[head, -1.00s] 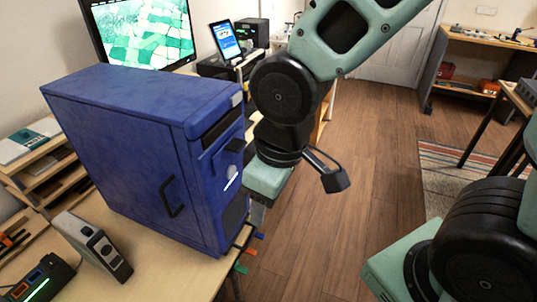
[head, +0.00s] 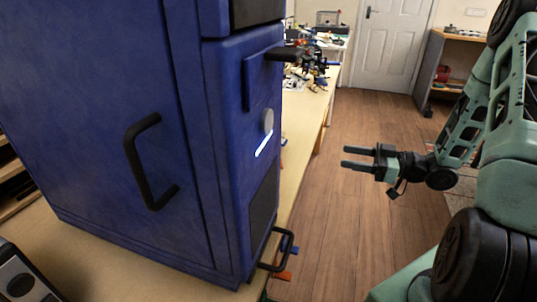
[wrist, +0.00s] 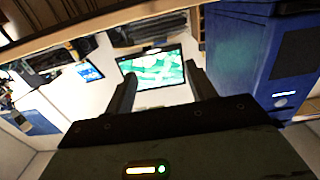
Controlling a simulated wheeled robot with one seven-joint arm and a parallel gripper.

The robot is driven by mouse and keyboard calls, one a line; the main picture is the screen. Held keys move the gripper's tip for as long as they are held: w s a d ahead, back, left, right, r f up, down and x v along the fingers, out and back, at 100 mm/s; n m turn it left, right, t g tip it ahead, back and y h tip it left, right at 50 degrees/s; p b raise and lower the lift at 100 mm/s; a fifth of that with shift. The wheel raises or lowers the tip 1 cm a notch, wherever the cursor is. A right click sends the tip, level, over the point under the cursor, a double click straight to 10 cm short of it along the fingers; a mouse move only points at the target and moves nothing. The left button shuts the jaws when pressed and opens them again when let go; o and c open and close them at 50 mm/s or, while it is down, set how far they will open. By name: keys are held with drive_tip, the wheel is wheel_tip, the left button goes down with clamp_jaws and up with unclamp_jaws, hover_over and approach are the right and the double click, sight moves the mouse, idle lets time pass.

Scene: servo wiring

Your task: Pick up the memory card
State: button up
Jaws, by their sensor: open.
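I cannot make out a memory card in either view. My gripper (head: 345,157) is open and empty in the head view, over the wooden floor to the right of the blue computer case (head: 95,130). Its two fingers point left toward the case, with a clear gap between. In the wrist view my gripper (wrist: 162,74) shows its two dark fingers apart with nothing between them. The case also shows there at the right (wrist: 250,50). The inside of the case is hidden.
The case stands on a wooden workbench (head: 312,118). A black side handle (head: 142,165), a front knob (head: 285,54) and a low handle (head: 283,250) stick out from it. A grey device (head: 20,278) sits at the lower left. The floor (head: 340,215) around my gripper is clear.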

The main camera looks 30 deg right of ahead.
drive_tip(key=shift+r+b+x, duration=0.15)
drive_tip(key=shift+b+x, duration=0.15)
drive_tip(key=shift+x, duration=3.9)
drive_tip(key=shift+r+b+x, duration=0.2)
drive_tip(key=shift+b+x, duration=0.1)
drive_tip(key=shift+x, duration=3.95)
drive_tip(key=c, duration=1)
